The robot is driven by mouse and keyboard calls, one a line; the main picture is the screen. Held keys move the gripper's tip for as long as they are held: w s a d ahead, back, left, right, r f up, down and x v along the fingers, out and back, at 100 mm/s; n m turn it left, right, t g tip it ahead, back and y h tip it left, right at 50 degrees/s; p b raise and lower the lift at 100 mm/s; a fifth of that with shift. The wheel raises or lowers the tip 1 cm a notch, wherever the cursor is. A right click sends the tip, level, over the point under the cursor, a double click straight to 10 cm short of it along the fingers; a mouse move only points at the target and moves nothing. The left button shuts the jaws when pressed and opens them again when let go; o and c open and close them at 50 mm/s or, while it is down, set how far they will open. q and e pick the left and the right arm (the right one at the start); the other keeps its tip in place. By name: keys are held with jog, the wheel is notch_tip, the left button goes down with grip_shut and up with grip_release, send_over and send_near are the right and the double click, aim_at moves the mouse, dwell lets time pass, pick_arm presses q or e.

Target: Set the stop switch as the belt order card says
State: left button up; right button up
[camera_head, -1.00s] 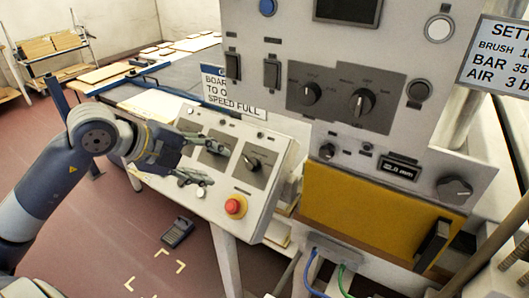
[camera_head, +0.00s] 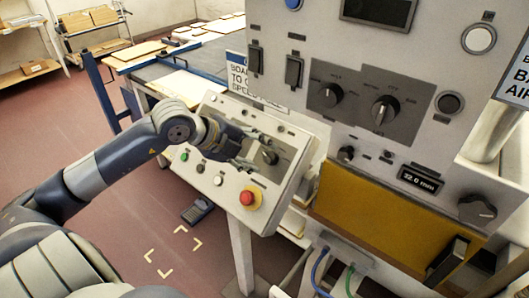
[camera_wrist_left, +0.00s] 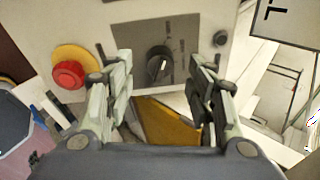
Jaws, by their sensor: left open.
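The belt order card (camera_head: 240,75) is white with a blue top and stands behind the small control box (camera_head: 222,190). It is partly hidden; "SPEED" can be read on it. A black rotary switch (camera_head: 269,157) sits on a grey plate on the box; the wrist view shows this switch (camera_wrist_left: 158,65) with a light pointer mark. I cannot read its labels. My left gripper (camera_head: 254,150) is open in front of the switch. In the wrist view its two fingers (camera_wrist_left: 163,95) stand apart on either side of the knob, without clear contact. My right gripper is not in view.
A red stop button (camera_head: 250,197) on a yellow base sits low on the box, near green, black and white buttons (camera_head: 218,180). A larger panel (camera_head: 350,50) with several knobs rises at the right. A dark pedal (camera_head: 197,210) lies on the floor.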

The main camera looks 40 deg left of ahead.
aim_at(265, 156)
pick_arm(q)
jog(key=shift+p+x, duration=0.4)
jog(key=shift+x, duration=0.75)
jog(key=shift+w+d+f, duration=0.15)
jog(key=shift+w+f, duration=0.15)
jog(key=shift+w, duration=0.05)
jog(key=shift+f, duration=0.1)
jog(key=c, duration=1.1)
jog(key=shift+o, duration=0.2)
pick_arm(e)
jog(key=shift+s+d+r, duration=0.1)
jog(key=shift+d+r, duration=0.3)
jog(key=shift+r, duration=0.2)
